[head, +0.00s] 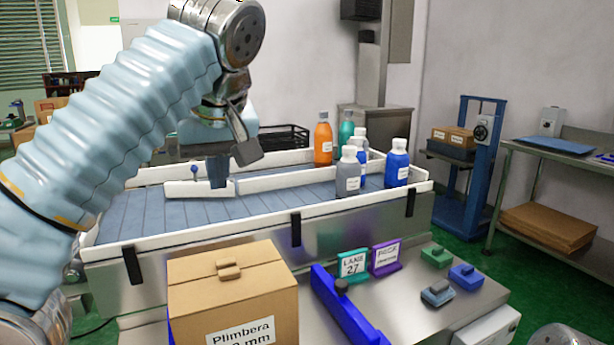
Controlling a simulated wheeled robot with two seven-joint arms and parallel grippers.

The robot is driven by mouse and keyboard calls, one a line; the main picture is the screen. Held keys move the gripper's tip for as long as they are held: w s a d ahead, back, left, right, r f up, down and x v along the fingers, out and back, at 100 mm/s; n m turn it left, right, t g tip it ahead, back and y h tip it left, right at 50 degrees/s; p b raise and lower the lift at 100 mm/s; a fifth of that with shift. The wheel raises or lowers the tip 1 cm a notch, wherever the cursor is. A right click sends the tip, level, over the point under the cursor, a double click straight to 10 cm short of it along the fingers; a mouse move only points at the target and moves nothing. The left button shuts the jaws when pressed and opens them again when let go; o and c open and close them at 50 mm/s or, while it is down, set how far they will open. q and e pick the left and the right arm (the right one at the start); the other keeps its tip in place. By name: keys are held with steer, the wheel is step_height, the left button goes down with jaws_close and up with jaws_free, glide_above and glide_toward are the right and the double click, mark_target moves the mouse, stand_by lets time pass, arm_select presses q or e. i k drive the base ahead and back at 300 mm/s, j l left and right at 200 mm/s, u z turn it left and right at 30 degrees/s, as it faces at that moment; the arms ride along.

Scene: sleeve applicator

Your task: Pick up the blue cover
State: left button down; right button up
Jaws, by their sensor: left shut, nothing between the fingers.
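A small blue piece with a raised grip (466,277) lies on the metal bench at the right and looks like the blue cover. It is beside a similar green piece (436,256) and a grey-blue piece (437,292). My left gripper (246,150) is shut and empty, high over the conveyor, far to the left of the blue piece. My left arm fills the left of the view. My right gripper is not in view.
A cardboard box (230,294) and a long blue bar with a black knob (345,305) stand on the near side. Several bottles, one orange (323,140), stand on the railed conveyor (150,215).

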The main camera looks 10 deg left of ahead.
mark_target(466, 276)
steer(key=k+l, duration=0.8)
